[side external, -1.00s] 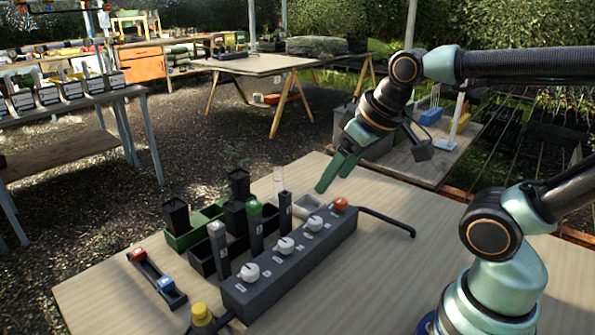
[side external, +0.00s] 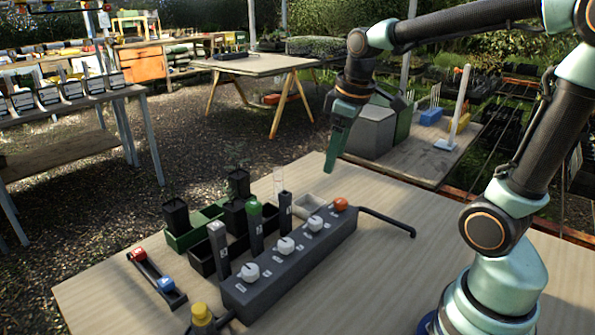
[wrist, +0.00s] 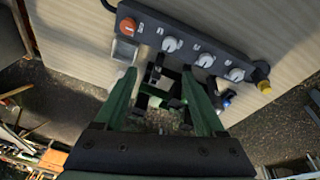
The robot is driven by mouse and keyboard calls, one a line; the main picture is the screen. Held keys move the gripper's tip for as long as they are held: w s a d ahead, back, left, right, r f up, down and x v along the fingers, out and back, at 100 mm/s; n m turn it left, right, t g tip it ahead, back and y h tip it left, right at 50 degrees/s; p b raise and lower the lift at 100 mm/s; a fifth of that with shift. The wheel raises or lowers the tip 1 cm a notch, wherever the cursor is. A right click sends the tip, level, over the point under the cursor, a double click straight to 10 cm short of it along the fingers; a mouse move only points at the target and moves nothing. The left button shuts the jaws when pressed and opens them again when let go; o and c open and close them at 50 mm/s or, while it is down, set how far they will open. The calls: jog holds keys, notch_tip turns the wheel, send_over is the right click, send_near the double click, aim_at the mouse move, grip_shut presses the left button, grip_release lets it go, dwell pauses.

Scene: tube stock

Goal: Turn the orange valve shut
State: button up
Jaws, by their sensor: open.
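The orange valve (side external: 340,204) is a round knob at the far right end of a dark grey manifold block (side external: 290,265), beside several white knobs. It also shows in the wrist view (wrist: 128,26), at the upper left, ahead of and left of the fingertips. My green gripper (side external: 333,165) is above the table's back edge, just above and behind the orange valve, apart from it and pointing down. In the wrist view its two fingers (wrist: 162,85) are spread with nothing between them. The valve's exact turn angle is too small to tell.
A yellow knob (side external: 202,314) is at the manifold's near end, and a black pipe (side external: 390,222) leaves its far end. Labelled tubes, dark pots and green trays (side external: 188,238) stand behind it. A red and blue switch strip (side external: 158,280) lies left. The table (side external: 400,285) right of the manifold is bare.

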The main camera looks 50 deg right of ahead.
aim_at(341, 200)
jog(key=w+d+f+n+g, duration=0.1)
jog(key=w+d+f+n, duration=0.1)
jog(key=d, duration=0.3)
jog(key=w+d+f+n+g, duration=0.1)
jog(key=w+d+f+g, duration=0.1)
jog(key=d+f, duration=0.15)
jog(key=shift+y, duration=0.3)
jog(key=f, duration=0.7)
jog(key=d+f, duration=0.1)
jog(key=f, duration=0.3)
jog(key=shift+s+f, duration=0.15)
jog(key=shift+s, duration=0.05)
grip_shut()
